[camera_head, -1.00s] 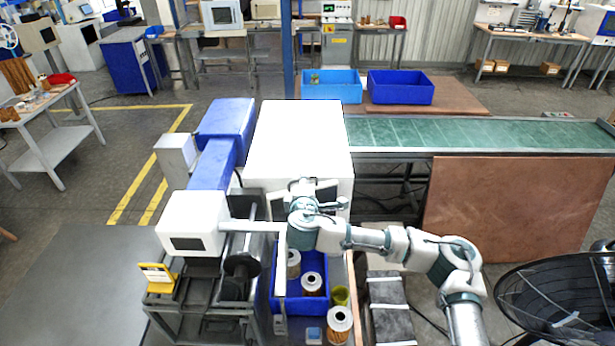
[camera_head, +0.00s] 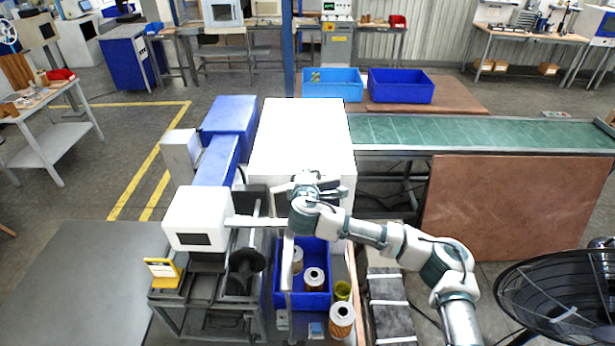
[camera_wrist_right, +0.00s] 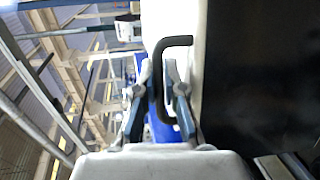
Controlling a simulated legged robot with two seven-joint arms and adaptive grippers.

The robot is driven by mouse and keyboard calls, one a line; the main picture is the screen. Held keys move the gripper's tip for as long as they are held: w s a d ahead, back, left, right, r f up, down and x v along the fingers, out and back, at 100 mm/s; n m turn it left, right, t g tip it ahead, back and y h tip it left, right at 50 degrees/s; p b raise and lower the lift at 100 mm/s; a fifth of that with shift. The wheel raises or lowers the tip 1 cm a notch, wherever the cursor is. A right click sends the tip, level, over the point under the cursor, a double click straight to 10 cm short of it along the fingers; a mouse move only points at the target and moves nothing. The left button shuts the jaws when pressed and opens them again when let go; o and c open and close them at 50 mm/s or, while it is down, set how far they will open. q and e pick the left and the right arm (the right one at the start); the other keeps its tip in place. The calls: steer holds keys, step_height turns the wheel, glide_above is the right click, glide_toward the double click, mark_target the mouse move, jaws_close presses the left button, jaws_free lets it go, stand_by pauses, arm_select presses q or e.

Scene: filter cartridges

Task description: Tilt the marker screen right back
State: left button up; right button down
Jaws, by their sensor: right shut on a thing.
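In the right wrist view my right gripper (camera_wrist_right: 163,100) is shut on a black bent handle (camera_wrist_right: 174,42), beside a white surface (camera_wrist_right: 190,85) and a broad dark panel (camera_wrist_right: 265,70). I cannot tell for certain which panel is the marker screen. My left gripper is not in view.
A white box (camera_head: 197,212) with a small dark display stands at the left. A blue bin (camera_head: 318,300) with filter cartridges (camera_head: 314,278) lies below my right gripper. Another cartridge (camera_head: 341,320) and a yellow-green cup (camera_head: 342,290) stand beside it.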

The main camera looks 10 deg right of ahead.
steer(key=w, duration=0.1)
steer(key=w+f, duration=0.2)
steer(key=shift+w+a, duration=0.25)
steer(key=shift+a, duration=0.1)
steer(key=c, duration=1.5)
jaws_free()
steer(key=shift+s+a, duration=0.1)
steer(key=shift+v, duration=5.95)
